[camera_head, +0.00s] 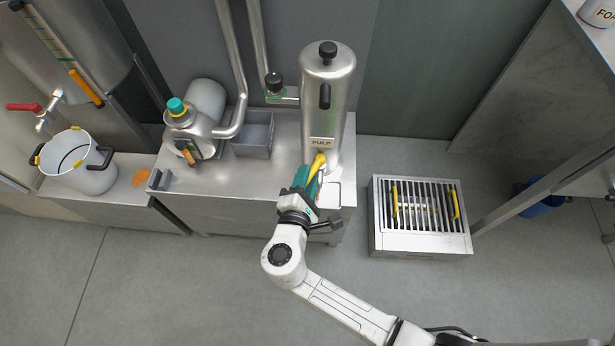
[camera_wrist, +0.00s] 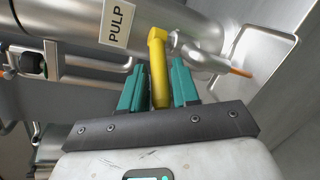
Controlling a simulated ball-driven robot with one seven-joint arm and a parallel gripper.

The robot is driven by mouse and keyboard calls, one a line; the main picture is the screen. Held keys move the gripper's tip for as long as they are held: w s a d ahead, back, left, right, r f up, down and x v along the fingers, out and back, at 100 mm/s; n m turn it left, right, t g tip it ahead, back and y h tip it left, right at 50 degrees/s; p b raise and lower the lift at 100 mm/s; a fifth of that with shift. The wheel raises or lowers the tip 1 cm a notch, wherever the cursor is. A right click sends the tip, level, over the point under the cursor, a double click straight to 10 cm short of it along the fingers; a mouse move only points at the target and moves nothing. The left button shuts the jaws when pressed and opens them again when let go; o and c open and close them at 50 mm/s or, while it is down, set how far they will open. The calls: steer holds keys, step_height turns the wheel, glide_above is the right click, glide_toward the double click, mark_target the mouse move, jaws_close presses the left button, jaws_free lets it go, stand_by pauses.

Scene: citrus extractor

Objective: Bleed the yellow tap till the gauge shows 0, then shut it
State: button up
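The yellow tap (camera_head: 319,161) sits low on the front of the steel cylinder (camera_head: 328,100) labelled PULP. In the wrist view its yellow lever (camera_wrist: 158,75) points back toward my gripper from a steel spout (camera_wrist: 198,52) with an orange tip. My gripper (camera_head: 308,180) has teal fingers, one on each side of the lever. In the wrist view the fingers (camera_wrist: 159,85) stand apart with narrow gaps beside the lever, so it looks open around it. No readable gauge face shows. A black round part (camera_head: 328,50) tops the cylinder; I cannot tell if it is the gauge.
A steel pump with a teal cap (camera_head: 176,106) and a grey bin (camera_head: 254,134) share the steel bench. A white pot (camera_head: 84,172) stands at left under a red-handled tap (camera_head: 24,107). A slatted floor drain box (camera_head: 420,240) with yellow handles lies right of the bench.

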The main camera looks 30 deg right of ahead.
steer(key=shift+w+d, duration=0.25)
jaws_close()
stand_by(0.4)
